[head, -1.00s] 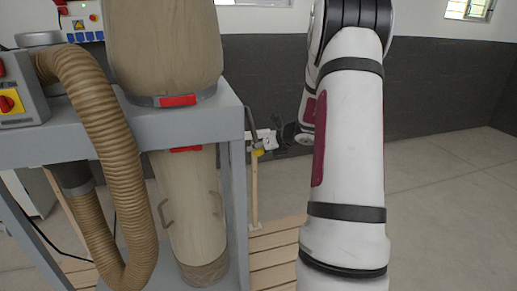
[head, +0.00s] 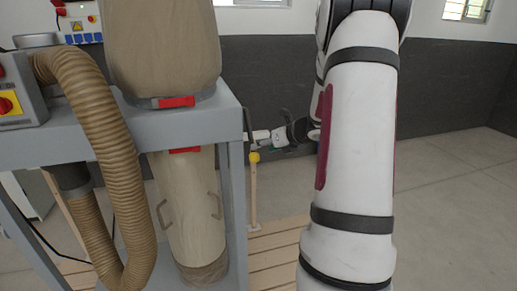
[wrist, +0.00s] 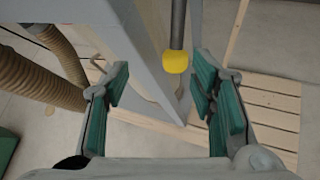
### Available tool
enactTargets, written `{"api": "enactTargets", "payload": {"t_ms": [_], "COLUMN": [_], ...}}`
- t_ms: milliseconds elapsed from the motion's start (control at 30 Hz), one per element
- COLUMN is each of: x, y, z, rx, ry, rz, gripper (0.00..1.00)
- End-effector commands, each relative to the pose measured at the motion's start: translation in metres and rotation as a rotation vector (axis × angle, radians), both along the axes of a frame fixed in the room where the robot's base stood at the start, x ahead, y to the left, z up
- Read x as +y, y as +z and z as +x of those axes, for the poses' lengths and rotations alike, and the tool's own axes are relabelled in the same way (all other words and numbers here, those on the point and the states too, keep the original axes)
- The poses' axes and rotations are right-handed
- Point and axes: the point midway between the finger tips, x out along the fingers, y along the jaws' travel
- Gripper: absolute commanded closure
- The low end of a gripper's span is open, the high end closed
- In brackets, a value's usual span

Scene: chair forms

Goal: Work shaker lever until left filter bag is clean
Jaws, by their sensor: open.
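The shaker lever is a dark rod with a yellow knob (head: 254,157) on the right side of the grey frame. In the wrist view the knob (wrist: 176,61) hangs at the rod's lower end, beyond and between the spread fingers. My gripper (wrist: 160,105) is open with green pads and nothing between them. In the head view my gripper sits beside the lever, partly hidden by my arm. The upper filter bag (head: 162,50) is tan and held by a band with a red latch (head: 176,102). A lower tan bag (head: 187,215) hangs under the shelf.
The grey frame (head: 237,200) stands close left of the lever. A ribbed hose (head: 110,150) loops in front of it. A control box (head: 15,95) with a red and yellow switch is at far left. Slatted wood (head: 275,240) lies below; the right floor is clear.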

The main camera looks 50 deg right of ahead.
Motion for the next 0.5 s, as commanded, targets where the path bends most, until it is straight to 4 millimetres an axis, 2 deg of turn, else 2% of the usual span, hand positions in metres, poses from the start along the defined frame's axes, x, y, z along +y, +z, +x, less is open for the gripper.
{"api": "enactTargets", "payload": {"t_ms": [100,233,500], "x": [0.001,0.002,0.004], "y": [0.015,0.027,0.039], "z": [-0.021,-0.039,-0.057], "rx": [0.000,-0.001,0.000], "ry": [-0.001,-0.001,0.001], "rz": [-0.003,-0.002,-0.001], "gripper": [0.49,0.49,0.49]}}
